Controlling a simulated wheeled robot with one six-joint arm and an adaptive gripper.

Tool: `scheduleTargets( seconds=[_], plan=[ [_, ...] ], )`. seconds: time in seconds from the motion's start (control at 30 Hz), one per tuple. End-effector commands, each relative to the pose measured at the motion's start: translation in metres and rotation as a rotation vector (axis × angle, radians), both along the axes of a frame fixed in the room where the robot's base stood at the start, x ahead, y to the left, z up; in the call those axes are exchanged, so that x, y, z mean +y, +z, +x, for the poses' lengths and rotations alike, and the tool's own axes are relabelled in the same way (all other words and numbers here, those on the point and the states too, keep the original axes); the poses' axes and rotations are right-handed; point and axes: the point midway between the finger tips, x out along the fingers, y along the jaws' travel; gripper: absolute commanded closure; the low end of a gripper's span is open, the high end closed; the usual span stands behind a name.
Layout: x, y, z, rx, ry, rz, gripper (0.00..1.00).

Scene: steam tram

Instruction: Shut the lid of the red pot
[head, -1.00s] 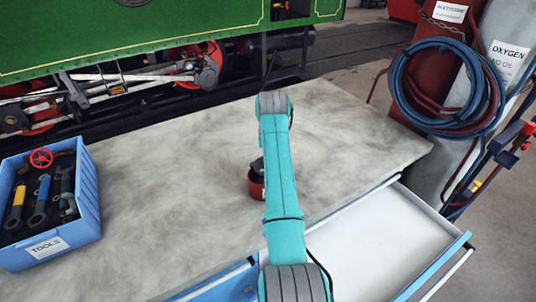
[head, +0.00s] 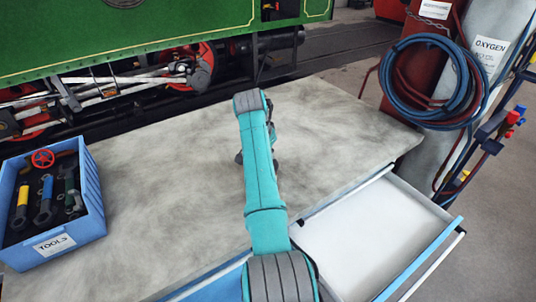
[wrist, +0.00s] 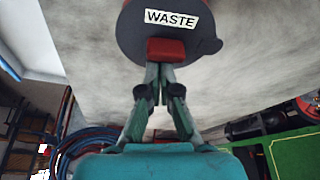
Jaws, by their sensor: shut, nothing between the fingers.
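The pot's dark round lid (wrist: 185,40), with a white WASTE label (wrist: 171,18), is at the top of the wrist view. A red tab (wrist: 166,50) is on its near edge, and slivers of red show along the edge at the top of the picture. My gripper (wrist: 162,70) is shut and empty, its fingertips right at the red tab; I cannot tell whether they touch it. I cannot tell how far the lid is tilted. In the head view my arm hides the pot.
A blue tool box (head: 95,215) stands at the left of the grey worktop (head: 170,150). An open drawer (head: 370,235) juts out at the front right. A green steam tram (head: 150,30) is behind. Gas cylinders with coiled hoses (head: 432,80) stand right. The worktop is otherwise clear.

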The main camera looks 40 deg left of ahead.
Motion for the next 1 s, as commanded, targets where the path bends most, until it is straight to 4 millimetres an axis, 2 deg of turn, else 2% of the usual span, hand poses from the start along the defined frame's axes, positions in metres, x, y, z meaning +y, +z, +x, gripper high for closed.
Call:
scheduleTargets(
  seconds=[0.8,1.0],
  plan=[
    [0.0,-0.002,-0.002,0.003,0.003,-0.001,1.0],
    [-0.01,-0.001,0.011,0.002,0.0,-0.001,1.0]
  ],
)
